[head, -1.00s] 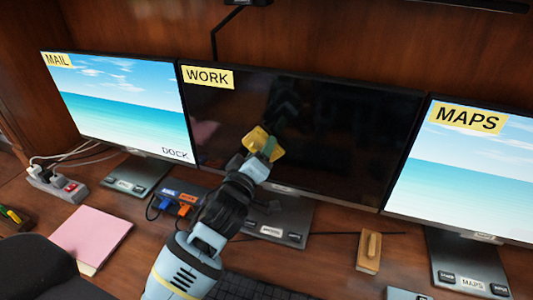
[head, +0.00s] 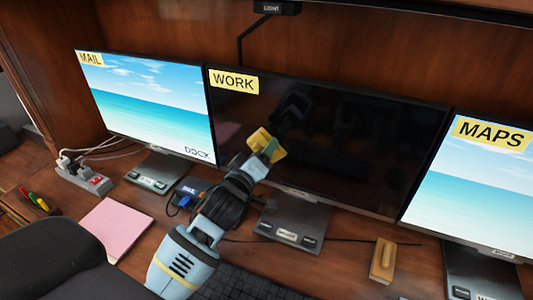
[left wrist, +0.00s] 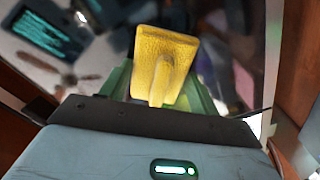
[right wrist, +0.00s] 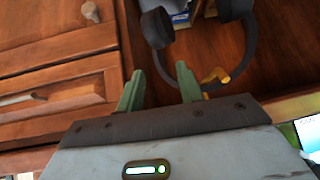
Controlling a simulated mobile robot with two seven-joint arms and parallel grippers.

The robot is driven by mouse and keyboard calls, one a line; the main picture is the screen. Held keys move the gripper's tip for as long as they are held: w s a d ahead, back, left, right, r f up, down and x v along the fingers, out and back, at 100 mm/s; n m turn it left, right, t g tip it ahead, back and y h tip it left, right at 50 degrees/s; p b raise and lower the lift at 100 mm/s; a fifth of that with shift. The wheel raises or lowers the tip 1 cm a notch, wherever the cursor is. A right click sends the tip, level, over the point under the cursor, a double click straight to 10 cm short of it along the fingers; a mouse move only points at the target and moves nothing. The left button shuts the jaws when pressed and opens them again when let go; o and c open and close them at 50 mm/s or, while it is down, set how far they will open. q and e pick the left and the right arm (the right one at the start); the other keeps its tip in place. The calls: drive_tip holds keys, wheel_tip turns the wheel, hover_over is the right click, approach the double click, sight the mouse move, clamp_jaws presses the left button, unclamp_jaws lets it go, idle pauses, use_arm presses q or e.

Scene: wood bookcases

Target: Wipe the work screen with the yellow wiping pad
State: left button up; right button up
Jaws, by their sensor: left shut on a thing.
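The work screen (head: 345,150) is a dark, glossy monitor with a yellow WORK label at its upper left, standing in the middle of the desk. My left gripper (head: 268,150) is in front of its left half, shut on the yellow wiping pad (head: 258,139). The left wrist view shows the pad (left wrist: 163,60) by its raised grip between the green fingers, with the glossy screen behind. I cannot tell whether the pad touches the screen. My right gripper (right wrist: 160,92) shows only in its wrist view, fingers apart and empty.
The mail screen (head: 150,100) stands left and the maps screen (head: 475,190) right. A wooden block with a handle (head: 383,260), a pink sheet (head: 115,228) and a power strip (head: 83,180) lie on the desk. Headphones (right wrist: 157,28) show beyond the right gripper.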

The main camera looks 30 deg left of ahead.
drive_tip(key=shift+s, duration=0.2)
use_arm(q)
drive_tip(key=shift+s, duration=0.15)
drive_tip(key=s, duration=0.2)
drive_tip(key=s+p, duration=0.1)
drive_tip(key=s, duration=0.2)
drive_tip(key=shift+s+d+p, duration=0.25)
drive_tip(key=shift+s+p, duration=0.1)
drive_tip(key=shift+s, duration=0.05)
use_arm(e)
drive_tip(key=w+r, duration=0.2)
drive_tip(key=shift+w+r+t, duration=0.3)
drive_tip(key=shift+r+t, duration=0.1)
use_arm(q)
drive_tip(key=s, duration=0.3)
drive_tip(key=shift+p, duration=0.3)
use_arm(e)
drive_tip(key=shift+r, duration=0.4)
